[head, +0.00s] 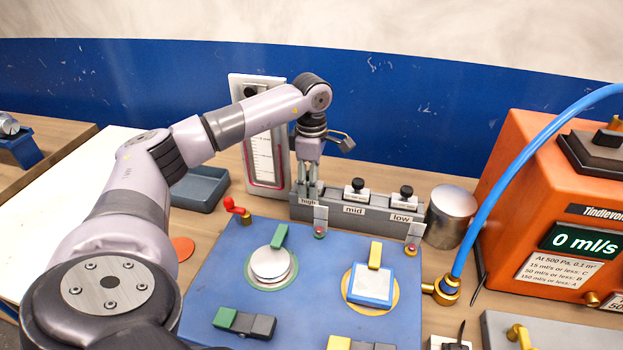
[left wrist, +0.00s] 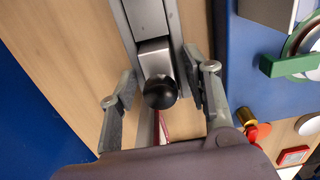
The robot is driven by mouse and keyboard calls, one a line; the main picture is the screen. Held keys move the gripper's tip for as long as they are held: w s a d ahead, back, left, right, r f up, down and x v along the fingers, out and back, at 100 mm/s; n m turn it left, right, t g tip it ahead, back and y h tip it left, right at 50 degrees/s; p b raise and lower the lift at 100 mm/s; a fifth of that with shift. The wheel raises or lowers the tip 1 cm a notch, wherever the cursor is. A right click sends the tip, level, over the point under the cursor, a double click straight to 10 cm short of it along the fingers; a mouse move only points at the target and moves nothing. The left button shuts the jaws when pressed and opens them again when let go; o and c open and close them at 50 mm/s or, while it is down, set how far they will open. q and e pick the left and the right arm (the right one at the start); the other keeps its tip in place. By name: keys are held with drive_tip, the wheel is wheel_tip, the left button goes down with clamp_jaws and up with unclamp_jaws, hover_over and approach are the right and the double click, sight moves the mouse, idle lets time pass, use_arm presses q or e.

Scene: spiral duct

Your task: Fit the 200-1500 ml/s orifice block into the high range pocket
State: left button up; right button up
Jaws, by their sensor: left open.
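My left gripper (head: 310,190) points down over the left, "high" end of the grey rack (head: 375,215). In the left wrist view its two fingers (left wrist: 160,100) stand apart, one on each side of a black knob (left wrist: 160,93) on a grey metal block (left wrist: 154,57). Gaps show between knob and fingers. The block is at the "high" pocket; how deep it sits and its range marking cannot be seen. The mid block (head: 356,192) and the low block (head: 402,195), with black knobs, stand in the rack. My right gripper is not in view.
A white gauge panel (head: 240,84) stands behind the gripper. A red-handled fitting (head: 236,208) is left of the rack, a metal cylinder (head: 452,214) right of it. The blue board (head: 215,270) with coloured levers lies in front. An orange meter (head: 520,150) stands at right.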

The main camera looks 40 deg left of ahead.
use_arm(q)
drive_tip(key=shift+r, duration=0.55)
wheel_tip(320, 180, up, 11)
drive_tip(key=shift+f+b, duration=0.15)
drive_tip(key=shift+b, duration=0.65)
drive_tip(key=shift+r, duration=0.25)
